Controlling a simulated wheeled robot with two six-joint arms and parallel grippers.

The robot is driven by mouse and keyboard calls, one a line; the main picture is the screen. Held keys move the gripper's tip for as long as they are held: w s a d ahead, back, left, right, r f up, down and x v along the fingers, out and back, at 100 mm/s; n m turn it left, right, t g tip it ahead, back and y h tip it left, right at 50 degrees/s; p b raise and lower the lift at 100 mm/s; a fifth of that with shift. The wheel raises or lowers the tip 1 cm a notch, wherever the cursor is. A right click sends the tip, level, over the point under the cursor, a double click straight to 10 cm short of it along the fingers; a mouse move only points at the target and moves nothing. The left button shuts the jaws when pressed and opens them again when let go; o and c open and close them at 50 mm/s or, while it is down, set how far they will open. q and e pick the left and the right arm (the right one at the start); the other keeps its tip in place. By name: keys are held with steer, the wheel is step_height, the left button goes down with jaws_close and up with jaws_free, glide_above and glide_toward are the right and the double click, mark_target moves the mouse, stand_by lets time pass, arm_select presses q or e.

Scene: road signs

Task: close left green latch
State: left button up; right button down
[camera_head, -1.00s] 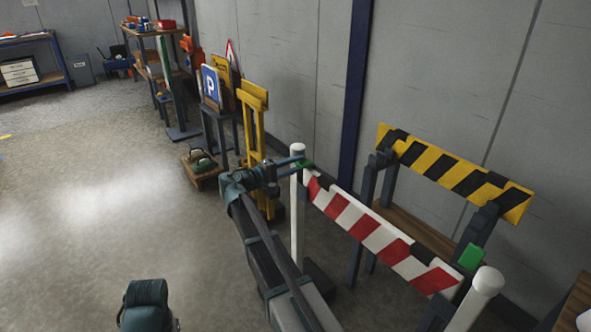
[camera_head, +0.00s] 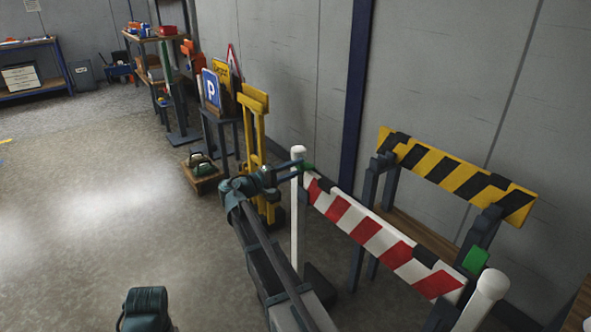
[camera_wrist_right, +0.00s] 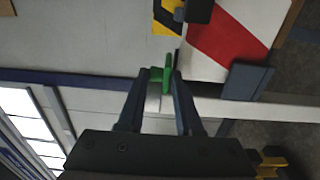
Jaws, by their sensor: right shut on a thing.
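The left green latch (camera_head: 309,168) sits at the top of the left white post (camera_head: 297,205), at the left end of the red-and-white barrier board (camera_head: 365,230). My right gripper (camera_head: 298,168) is at this latch. In the right wrist view the green latch (camera_wrist_right: 167,75) shows between the fingertips of my right gripper (camera_wrist_right: 161,80), which is shut on it. Another green latch (camera_head: 475,258) is at the board's right end, beside the right white post (camera_head: 487,290). My left gripper does not show clearly in the head view.
A yellow-and-black barrier (camera_head: 455,172) stands behind the board near the wall. A yellow stand (camera_head: 254,140) and a blue parking sign (camera_head: 211,88) are left of the post. A wooden box (camera_head: 203,177) lies on the floor. The floor at left is clear.

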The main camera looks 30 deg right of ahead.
steer(key=shift+r, duration=0.1)
stand_by(0.7)
steer(key=c, duration=0.8)
jaws_free()
steer(key=shift+o, duration=0.2)
steer(key=s+a, duration=0.1)
steer(key=a, duration=1.2)
steer(key=shift+a, duration=0.35)
steer(key=shift+s+f, duration=0.15)
steer(key=shift+f, duration=0.05)
